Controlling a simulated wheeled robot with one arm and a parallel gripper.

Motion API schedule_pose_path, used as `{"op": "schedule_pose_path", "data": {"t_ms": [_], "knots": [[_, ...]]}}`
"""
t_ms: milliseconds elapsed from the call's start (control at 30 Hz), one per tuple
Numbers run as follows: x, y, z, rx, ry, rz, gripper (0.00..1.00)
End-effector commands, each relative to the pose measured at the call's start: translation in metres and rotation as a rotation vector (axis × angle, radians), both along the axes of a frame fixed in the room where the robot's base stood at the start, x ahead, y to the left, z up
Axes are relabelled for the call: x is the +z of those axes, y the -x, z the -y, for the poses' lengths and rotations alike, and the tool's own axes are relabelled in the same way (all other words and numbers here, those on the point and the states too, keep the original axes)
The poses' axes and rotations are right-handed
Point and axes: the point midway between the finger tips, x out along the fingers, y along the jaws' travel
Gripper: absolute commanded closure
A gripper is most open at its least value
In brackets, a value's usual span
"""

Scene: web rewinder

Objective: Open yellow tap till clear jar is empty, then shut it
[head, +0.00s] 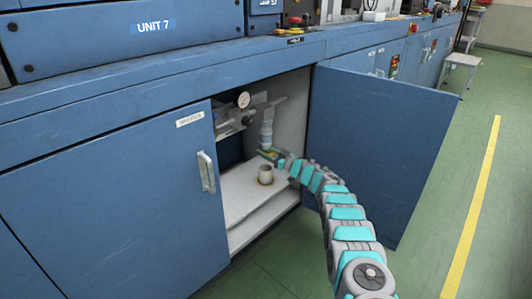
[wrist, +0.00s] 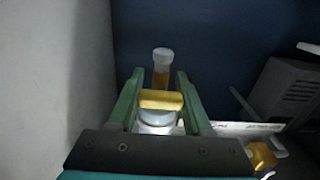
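The clear jar (head: 267,130) hangs under pipework inside the open cabinet in the head view; its liquid level is too small to tell. The yellow tap (wrist: 160,99) lies crosswise between my gripper's two green fingers (wrist: 158,76) in the wrist view. It spans nearly the whole gap, and I cannot tell whether the fingers press on it. A pale round part (wrist: 157,122) shows just below the tap. My gripper (head: 270,155) is below the jar in the head view. A small pale cup (head: 265,175) stands on the shelf beneath it.
The open blue door (head: 375,145) stands right of my arm; a closed door (head: 115,200) is on the left. A gauge (head: 243,99) sits by the pipes. The wrist view shows an amber tube with a white top (wrist: 162,65), a grey box (wrist: 288,90) and another yellow part (wrist: 261,155).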

Motion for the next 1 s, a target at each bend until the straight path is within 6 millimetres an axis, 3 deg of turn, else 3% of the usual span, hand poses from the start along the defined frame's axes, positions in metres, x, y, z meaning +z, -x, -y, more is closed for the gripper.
{"op": "schedule_pose_path", "data": {"t_ms": [67, 400, 1000], "knots": [[-0.0001, 0.0001, -0.0001, 0.0, 0.0, 0.0, 0.63], [-0.0004, 0.0001, 0.0, 0.0, 0.0, 0.0, 1.0], [-0.0004, 0.0004, 0.0, 0.0, 0.081, 0.104, 1.0]]}}
